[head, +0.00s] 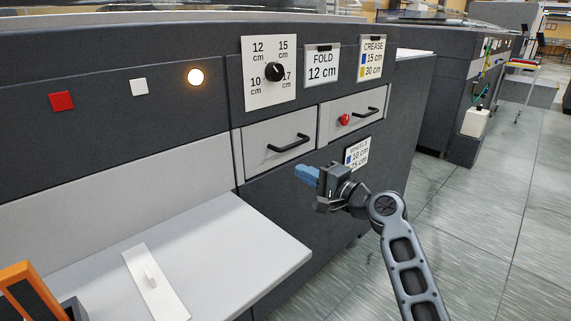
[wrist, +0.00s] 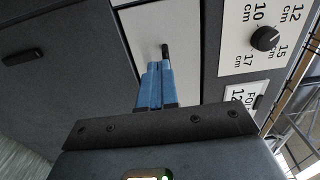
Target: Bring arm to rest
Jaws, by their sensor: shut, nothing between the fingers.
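My gripper (head: 308,175) is in front of the dark machine, just below the two drawers, with its blue fingers pointing left. In the wrist view my gripper (wrist: 158,82) shows its blue fingers together with nothing between them. My arm reaches up from the lower right of the head view. The fingers look apart from the machine front, though the exact gap cannot be told. The left drawer (head: 258,158) and right drawer (head: 352,122) both look shut, each with a black handle.
An orange-and-black object (head: 22,280) stands at the left corner. A dial (head: 274,72) and red knob (head: 344,120) stick out. Open floor (head: 480,220) lies right.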

